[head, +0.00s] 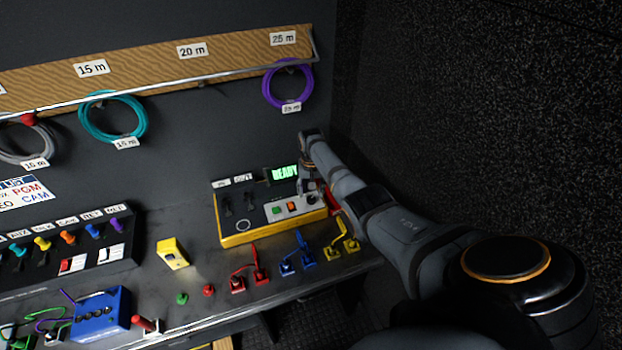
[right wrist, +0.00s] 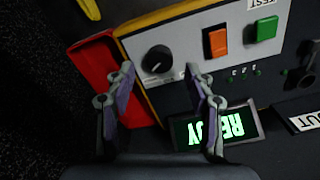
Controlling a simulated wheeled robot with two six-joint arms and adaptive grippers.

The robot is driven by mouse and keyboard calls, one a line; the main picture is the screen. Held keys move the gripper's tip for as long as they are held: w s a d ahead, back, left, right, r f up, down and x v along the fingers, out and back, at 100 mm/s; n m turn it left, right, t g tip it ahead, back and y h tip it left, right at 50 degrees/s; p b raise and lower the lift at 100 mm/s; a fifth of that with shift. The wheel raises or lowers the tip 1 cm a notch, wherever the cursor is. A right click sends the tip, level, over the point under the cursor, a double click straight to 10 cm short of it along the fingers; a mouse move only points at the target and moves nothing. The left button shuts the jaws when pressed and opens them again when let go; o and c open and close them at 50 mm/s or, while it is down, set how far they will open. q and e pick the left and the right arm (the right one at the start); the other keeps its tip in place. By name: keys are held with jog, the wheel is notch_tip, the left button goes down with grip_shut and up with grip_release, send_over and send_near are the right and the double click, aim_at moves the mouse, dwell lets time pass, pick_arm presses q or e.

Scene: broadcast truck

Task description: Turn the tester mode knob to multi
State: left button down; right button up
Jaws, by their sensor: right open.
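The tester (head: 262,232) is a yellow-edged box with a grey panel on the bench, below a green "READY" display (head: 285,173). Its black round mode knob (right wrist: 157,58) with a white pointer mark shows in the right wrist view, beside orange and green buttons. My right gripper (right wrist: 160,78) is open, with its two fingertips to either side of the knob in that view; contact cannot be told. In the head view the right gripper (head: 312,183) points down over the tester's right end and partly hides the knob. Lettering around the knob is unreadable. My left gripper is not in view.
A red object (right wrist: 92,65) lies against the tester's knob end. Red, blue and yellow plugs (head: 290,262) with cables stand in front. A small yellow device (head: 172,253) stands to the left. Coiled cables (head: 287,84) hang on the wall behind.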

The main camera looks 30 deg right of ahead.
aim_at(311, 198)
notch_tip(311, 198, up, 9)
jog(key=shift+r, duration=0.2)
dwell(0.5)
